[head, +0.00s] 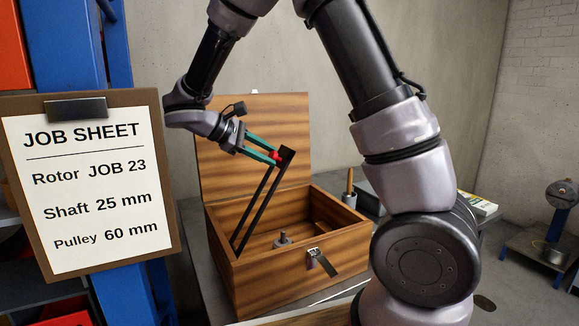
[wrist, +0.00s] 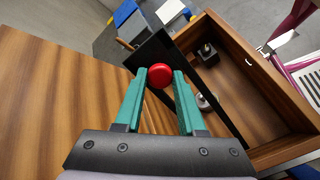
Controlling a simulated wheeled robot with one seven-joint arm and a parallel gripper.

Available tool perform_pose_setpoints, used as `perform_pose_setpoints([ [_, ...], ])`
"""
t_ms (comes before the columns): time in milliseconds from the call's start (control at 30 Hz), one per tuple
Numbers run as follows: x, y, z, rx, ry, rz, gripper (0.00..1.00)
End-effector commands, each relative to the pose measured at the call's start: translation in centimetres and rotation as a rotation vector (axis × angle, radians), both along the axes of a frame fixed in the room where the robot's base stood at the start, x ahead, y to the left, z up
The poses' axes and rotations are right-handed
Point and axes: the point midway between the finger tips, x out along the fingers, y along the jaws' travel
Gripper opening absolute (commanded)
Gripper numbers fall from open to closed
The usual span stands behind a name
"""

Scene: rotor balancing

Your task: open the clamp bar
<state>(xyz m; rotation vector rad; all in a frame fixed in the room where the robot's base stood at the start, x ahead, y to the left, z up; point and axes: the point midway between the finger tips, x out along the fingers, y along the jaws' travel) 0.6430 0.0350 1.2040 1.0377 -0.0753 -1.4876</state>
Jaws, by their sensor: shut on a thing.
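The black clamp bar (head: 264,200) stands steeply tilted inside an open wooden box (head: 262,272), its lower end at the box's left side and its upper end above the rim. Its red knob (head: 276,157) sits near the raised end. My gripper (head: 270,152) has its green fingers closed on this knob. In the wrist view the knob (wrist: 160,76) lies between the fingertips (wrist: 160,80), and the dark bar (wrist: 152,52) runs behind them. The fingers hide part of the bar in that view.
The box's lid (head: 215,150) stands open behind the bar. A grey fitting (head: 282,240) is on the box floor, and a latch (head: 320,262) hangs at the front. A job sheet board (head: 90,185) is at the left. A wooden-handled tool (head: 349,188) stands right of the box.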

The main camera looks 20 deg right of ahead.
Motion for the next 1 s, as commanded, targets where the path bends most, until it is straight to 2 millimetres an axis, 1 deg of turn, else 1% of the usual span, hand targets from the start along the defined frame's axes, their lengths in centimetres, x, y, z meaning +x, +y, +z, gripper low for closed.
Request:
perform_pose_setpoints([
  [33, -0.1, 1.6, 0.4, -0.044, -0.009, 0.009, 0.0],
  [200, -1.0, 5.6, 1.6, -0.182, -0.037, 0.006, 0.0],
  [400, -1.8, 9.3, 2.2, -0.179, -0.034, 0.003, 0.0],
  [500, -2.1, 10.7, 2.2, -0.18, -0.033, 0.003, 0.0],
  [700, -2.6, 12.4, 2.1, -0.179, -0.026, 0.0, 0.0],
  [1000, -2.9, 13.0, 1.9, -0.183, -0.02, -0.001, 0.0],
])
